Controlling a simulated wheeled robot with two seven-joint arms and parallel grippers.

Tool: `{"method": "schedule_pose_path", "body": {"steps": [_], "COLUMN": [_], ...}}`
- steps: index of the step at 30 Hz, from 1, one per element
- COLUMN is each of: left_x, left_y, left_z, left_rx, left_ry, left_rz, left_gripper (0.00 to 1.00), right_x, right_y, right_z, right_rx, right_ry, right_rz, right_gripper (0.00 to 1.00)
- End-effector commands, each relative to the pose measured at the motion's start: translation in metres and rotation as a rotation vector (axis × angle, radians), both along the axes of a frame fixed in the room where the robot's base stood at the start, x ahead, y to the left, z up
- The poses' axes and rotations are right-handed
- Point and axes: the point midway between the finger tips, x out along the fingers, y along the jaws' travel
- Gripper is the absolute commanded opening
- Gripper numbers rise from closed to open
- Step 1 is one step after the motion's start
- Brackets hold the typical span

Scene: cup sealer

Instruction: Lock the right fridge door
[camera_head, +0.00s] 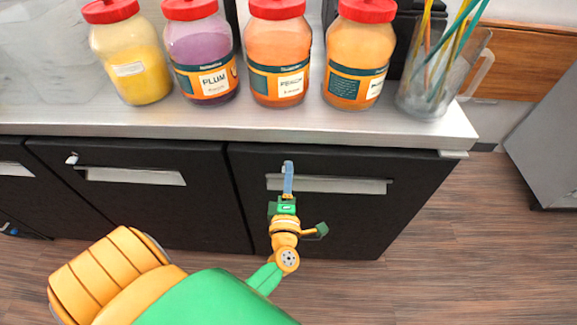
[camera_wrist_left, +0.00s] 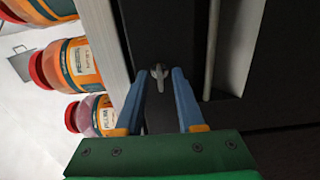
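The right fridge door (camera_head: 340,220) is a black panel under the steel counter and looks closed, with a long silver handle (camera_head: 340,186). My left gripper (camera_head: 288,165) is in front of this door near its upper left part. In the left wrist view, the two blue fingers of my left gripper (camera_wrist_left: 161,88) are apart. A small silver lock knob (camera_wrist_left: 158,73) shows on the black door just beyond and between the fingertips. I cannot tell whether they touch it. In the head view the gripper hides this knob. My right gripper is not in view.
Several red-lidded jars (camera_head: 277,55) and a glass pitcher of straws (camera_head: 440,70) stand on the steel counter (camera_head: 200,122) above the doors. The neighbouring black door (camera_head: 140,205) has its own silver knob (camera_head: 72,158). Open wooden floor (camera_head: 460,230) lies to the right.

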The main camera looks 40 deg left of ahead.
Motion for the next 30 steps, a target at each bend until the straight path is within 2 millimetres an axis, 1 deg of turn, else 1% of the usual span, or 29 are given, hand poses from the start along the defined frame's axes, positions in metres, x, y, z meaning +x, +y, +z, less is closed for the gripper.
{"method": "schedule_pose_path", "body": {"steps": [4, 6, 8, 12, 15, 17, 20, 30], "left_x": [0.0, -0.004, -0.013, -0.04, -0.053, -0.058, -0.061, -0.06], "left_y": [0.0, -0.002, -0.008, -0.024, -0.033, -0.036, -0.037, -0.038], "left_z": [0.0, -0.001, -0.002, -0.003, -0.003, -0.002, 0.0, -0.001], "left_rx": [-0.001, -0.001, -0.002, -0.003, -0.002, -0.001, -0.001, 0.003], "left_ry": [-0.001, 0.0, 0.002, 0.003, 0.002, 0.0, -0.001, 0.002], "left_rz": [0.0, 0.0, 0.001, 0.001, 0.0, 0.0, 0.001, -0.003], "left_gripper": [0.38, 0.38, 0.38, 0.38, 0.38, 0.38, 0.38, 0.38], "right_x": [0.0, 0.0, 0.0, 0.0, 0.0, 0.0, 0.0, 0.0], "right_y": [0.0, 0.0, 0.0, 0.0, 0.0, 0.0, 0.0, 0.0], "right_z": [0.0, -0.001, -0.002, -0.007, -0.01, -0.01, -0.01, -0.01], "right_rx": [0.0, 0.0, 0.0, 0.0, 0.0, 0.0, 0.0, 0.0], "right_ry": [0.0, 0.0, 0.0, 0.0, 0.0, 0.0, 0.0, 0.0], "right_rz": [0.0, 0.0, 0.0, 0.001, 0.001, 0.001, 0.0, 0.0], "right_gripper": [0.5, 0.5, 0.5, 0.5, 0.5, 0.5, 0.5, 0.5]}}
